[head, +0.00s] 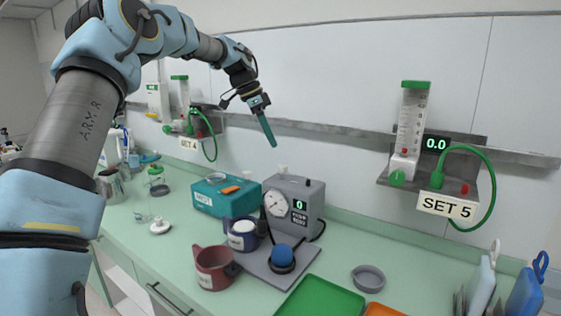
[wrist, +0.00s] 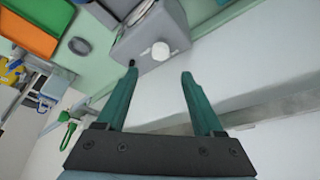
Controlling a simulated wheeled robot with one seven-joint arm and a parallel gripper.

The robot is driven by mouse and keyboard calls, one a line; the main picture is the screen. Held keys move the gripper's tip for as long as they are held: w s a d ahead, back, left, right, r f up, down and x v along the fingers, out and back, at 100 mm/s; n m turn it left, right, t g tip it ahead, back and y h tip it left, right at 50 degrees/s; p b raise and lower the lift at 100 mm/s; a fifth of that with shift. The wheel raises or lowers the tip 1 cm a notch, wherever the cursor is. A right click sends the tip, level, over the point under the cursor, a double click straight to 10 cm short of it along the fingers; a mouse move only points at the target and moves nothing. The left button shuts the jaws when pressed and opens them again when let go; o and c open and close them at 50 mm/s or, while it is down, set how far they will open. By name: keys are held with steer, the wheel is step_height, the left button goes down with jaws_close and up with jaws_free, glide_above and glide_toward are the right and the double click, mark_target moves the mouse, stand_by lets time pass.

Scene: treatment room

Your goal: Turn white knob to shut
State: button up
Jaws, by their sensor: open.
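The white knob (head: 283,169) sits on top of a grey box with a round dial gauge and a green "0" display (head: 293,205). In the wrist view the white knob (wrist: 161,51) shows on the box's grey top (wrist: 131,49), beyond the fingertips and between their lines. My gripper (wrist: 159,74) is open, with two teal fingers spread apart and nothing between them. In the head view my gripper (head: 271,141) hangs above the box, apart from the knob, fingers pointing down and seen edge-on. Which way the knob is turned cannot be told.
A teal box (head: 215,200), a red-brown mug (head: 213,268) and a blue mug (head: 242,234) stand left of the grey box. A wall rail (head: 335,131) carries flowmeters. A green tray (head: 318,301) lies in front.

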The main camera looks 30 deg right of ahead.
mark_target(282, 165)
steer(key=p+x, duration=0.2)
steer(key=x, duration=0.7)
steer(key=shift+f+p, duration=0.1)
steer(key=shift+p, duration=0.25)
jaws_close()
